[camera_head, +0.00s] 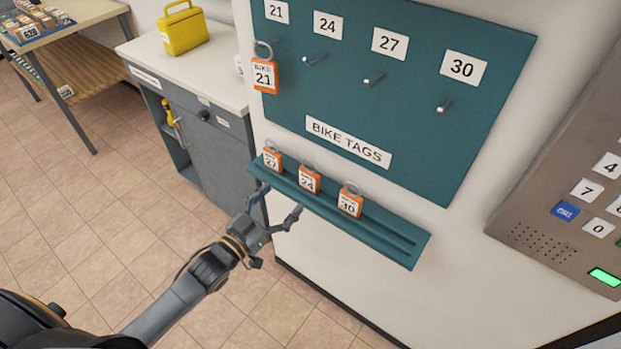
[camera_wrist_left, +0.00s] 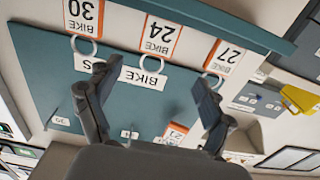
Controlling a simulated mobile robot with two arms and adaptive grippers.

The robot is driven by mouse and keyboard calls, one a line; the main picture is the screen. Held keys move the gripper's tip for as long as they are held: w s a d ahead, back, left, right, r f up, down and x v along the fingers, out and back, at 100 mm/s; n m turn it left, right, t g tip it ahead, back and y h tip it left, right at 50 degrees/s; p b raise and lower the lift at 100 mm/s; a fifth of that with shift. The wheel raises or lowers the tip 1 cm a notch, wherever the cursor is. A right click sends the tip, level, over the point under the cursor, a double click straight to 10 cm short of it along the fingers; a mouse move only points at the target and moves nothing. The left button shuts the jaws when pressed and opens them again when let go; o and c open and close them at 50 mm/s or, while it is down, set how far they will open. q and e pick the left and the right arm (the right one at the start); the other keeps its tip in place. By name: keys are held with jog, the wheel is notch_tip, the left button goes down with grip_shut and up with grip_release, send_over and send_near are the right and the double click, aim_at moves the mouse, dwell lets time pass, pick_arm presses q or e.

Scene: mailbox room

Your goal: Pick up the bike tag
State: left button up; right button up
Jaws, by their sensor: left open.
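Three orange-and-white bike tags with metal rings stand on the teal ledge (camera_head: 400,240): tag 27 (camera_head: 272,160), tag 24 (camera_head: 309,180) and tag 30 (camera_head: 350,201). Bike tag 21 (camera_head: 264,76) hangs on the teal board. My left gripper (camera_head: 276,205) is open and empty, just in front of and below the ledge near tags 27 and 24. The left wrist view is upside down; there tag 24 (camera_wrist_left: 160,36) lies between the open fingers (camera_wrist_left: 150,85), with tag 30 (camera_wrist_left: 83,15) and tag 27 (camera_wrist_left: 222,57) on either side. My right gripper is not seen.
The teal board (camera_head: 410,110) has bare hooks under 24, 27 and 30. A grey keypad panel (camera_head: 570,200) is on the wall at the right. A grey cabinet (camera_head: 215,145) with a yellow box (camera_head: 183,28) stands at the left. The tiled floor (camera_head: 120,200) is clear.

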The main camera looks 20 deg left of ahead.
aim_at(307, 177)
pick_arm(q)
jog(key=x, duration=0.4)
jog(key=shift+w+d, duration=0.1)
jog(key=shift+w, duration=0.1)
jog(key=shift+w+d+p, duration=0.2)
jog(key=shift+w+p, duration=0.1)
jog(key=shift+w, duration=0.1)
jog(key=p+x, duration=0.1)
jog(key=x, duration=0.3)
jog(key=shift+w+d+f, duration=0.1)
jog(key=shift+w+d, duration=0.05)
jog(key=shift+d, duration=0.15)
jog(key=shift+w+d+f, duration=0.1)
jog(key=shift+w, duration=0.1)
jog(key=c, duration=1.3)
